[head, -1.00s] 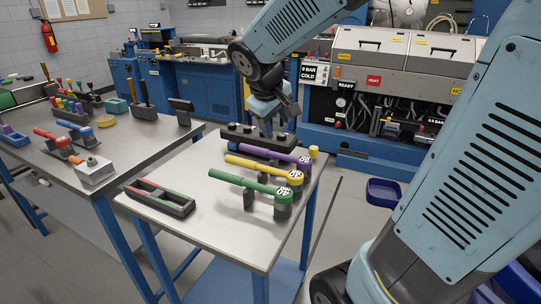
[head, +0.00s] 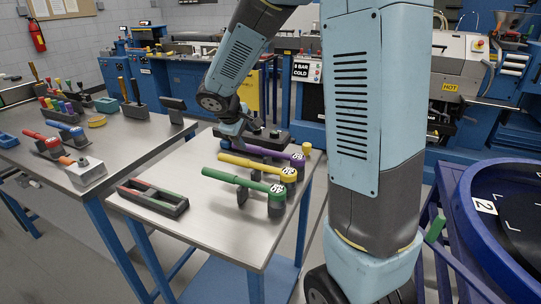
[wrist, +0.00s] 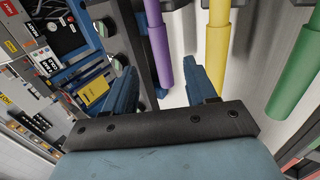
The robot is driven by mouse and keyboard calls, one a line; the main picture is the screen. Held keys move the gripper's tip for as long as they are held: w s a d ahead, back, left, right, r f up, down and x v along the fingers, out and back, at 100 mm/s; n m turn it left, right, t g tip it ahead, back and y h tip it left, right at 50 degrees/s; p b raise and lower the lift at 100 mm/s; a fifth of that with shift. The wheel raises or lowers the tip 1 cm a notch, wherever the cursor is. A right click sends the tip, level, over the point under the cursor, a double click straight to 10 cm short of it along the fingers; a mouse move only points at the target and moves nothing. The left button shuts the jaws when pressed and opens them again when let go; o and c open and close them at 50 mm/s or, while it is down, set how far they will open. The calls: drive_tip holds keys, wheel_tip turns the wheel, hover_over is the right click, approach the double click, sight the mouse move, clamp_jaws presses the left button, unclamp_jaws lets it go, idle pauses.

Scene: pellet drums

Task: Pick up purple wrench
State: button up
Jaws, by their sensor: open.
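The purple wrench (head: 275,153) lies on a dark stand on the near metal table, behind the yellow wrench (head: 252,167) and the green wrench (head: 238,183). My gripper (head: 240,138) is at the purple wrench's left end in the head view; part of the handle is hidden there. In the wrist view my gripper (wrist: 160,75) is open, and the purple handle (wrist: 158,40) shows between the lines of its two blue fingers. I cannot tell how far the handle is from the fingertips. The yellow handle (wrist: 217,45) is just right of the right finger.
A black holder (head: 152,197) stands at the table's front left. The left table (head: 110,152) carries several tools and racks. A large blue drum (head: 470,215) stands at the right.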

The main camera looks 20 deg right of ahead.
sight(253, 148)
drive_tip(key=shift+x, duration=4.75)
drive_tip(key=shift+s+d, duration=0.1)
drive_tip(key=shift+s, duration=0.1)
clamp_jaws()
